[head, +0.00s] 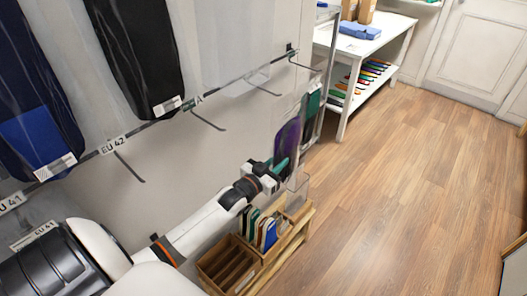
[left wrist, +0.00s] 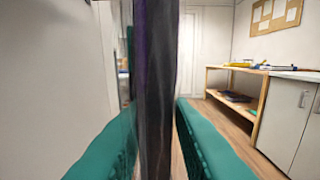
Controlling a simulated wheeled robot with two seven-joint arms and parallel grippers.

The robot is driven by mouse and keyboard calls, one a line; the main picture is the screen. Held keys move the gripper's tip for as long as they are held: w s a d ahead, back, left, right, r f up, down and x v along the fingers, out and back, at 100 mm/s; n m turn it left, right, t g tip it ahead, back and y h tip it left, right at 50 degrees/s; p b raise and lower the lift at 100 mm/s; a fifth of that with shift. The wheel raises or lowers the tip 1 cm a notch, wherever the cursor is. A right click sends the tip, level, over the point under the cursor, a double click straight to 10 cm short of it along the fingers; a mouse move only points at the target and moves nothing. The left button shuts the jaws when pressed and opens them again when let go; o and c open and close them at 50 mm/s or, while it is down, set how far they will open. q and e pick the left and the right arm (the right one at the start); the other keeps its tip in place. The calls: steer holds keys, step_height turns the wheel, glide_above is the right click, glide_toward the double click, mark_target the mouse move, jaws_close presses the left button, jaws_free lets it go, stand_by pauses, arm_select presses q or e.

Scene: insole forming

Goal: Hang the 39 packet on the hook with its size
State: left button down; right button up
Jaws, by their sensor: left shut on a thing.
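My left gripper (head: 281,165) reaches out along the wall and is shut on a clear packet with a dark purple insole (head: 290,133). The packet hangs upright in the air, away from the near hooks. In the left wrist view the packet (left wrist: 157,90) stands edge-on between the green fingers (left wrist: 158,125); its size label cannot be read. A rail (head: 160,122) on the wall carries hooks and size tags. The EU 42 tag (head: 113,145) has an empty-looking hook (head: 129,167) below it. Other tags are partly hidden or too small to read. My right gripper is not in view.
A dark blue packet (head: 30,90) and a black packet (head: 138,50) hang close at upper left. A wooden rack (head: 265,268) with several insoles stands below my left arm. A white shelf table (head: 385,42) stands farther back. The floor at right is clear.

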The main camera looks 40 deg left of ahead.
arm_select(q)
steer(key=a, duration=0.2)
steer(key=a+p, duration=0.1)
steer(key=a+f, duration=0.1)
steer(key=a, duration=0.1)
steer(key=shift+w+a, duration=0.25)
steer(key=shift+a, duration=0.05)
steer(key=shift+f, duration=0.15)
steer(key=shift+f, duration=0.15)
steer(key=c, duration=1.3)
jaws_free()
